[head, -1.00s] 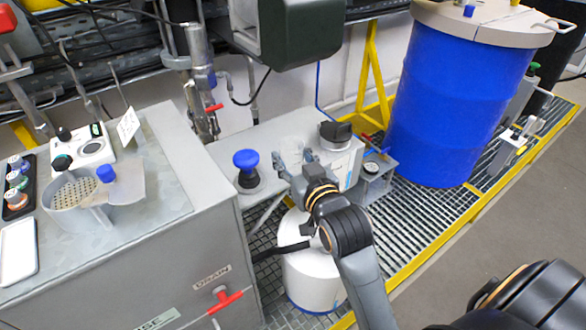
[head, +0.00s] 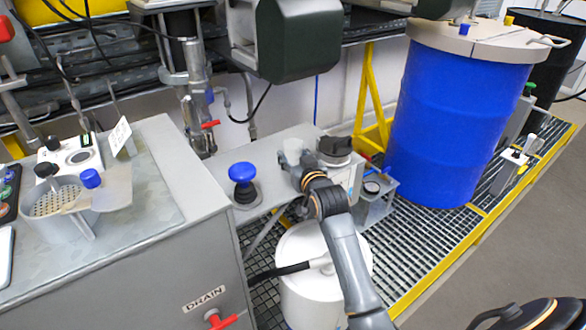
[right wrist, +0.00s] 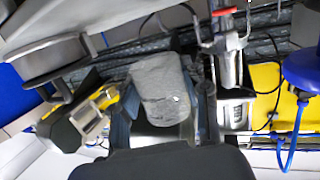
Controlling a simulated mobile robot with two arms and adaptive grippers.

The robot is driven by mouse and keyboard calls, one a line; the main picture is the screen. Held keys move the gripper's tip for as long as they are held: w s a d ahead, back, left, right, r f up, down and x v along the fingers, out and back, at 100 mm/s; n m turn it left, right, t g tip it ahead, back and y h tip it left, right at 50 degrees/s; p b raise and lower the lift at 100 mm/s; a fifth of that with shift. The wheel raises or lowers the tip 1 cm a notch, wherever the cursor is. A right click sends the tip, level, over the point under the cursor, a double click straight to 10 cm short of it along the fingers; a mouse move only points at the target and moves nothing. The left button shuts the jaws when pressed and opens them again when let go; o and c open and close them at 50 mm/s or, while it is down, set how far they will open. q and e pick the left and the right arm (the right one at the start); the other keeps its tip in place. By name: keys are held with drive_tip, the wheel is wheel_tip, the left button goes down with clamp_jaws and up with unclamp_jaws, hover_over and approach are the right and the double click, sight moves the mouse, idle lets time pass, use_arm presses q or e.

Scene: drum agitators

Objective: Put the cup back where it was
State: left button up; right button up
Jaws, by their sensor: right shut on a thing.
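A small pale grey cup (head: 293,149) is at the end of my right arm in the head view, above or at the back of the grey shelf; whether it touches the shelf I cannot tell. My right gripper (head: 297,164) is shut on it. In the right wrist view the grey cup (right wrist: 162,92) sits between the dark fingers of the right gripper (right wrist: 160,112). The fingers partly hide the cup. My left gripper is out of view.
A blue mushroom button (head: 242,173) stands left of the gripper. A black-topped device (head: 334,148) stands close on its right. A white drum (head: 305,285) is below the shelf. A large blue drum (head: 450,120) stands to the right. A dark green housing (head: 305,40) hangs above.

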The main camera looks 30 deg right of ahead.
drive_tip(key=shift+w+d+f, duration=0.2)
drive_tip(key=shift+w+f, duration=0.25)
drive_tip(key=shift+f, duration=0.1)
drive_tip(key=shift+w+d+f, duration=0.2)
drive_tip(key=shift+w+f, duration=0.2)
drive_tip(key=shift+f, duration=1.7)
drive_tip(key=shift+f, duration=0.1)
drive_tip(key=o, duration=1.2)
drive_tip(key=shift+s, duration=0.1)
drive_tip(key=v, duration=1.1)
drive_tip(key=shift+s+a, duration=0.1)
drive_tip(key=shift+s, duration=0.25)
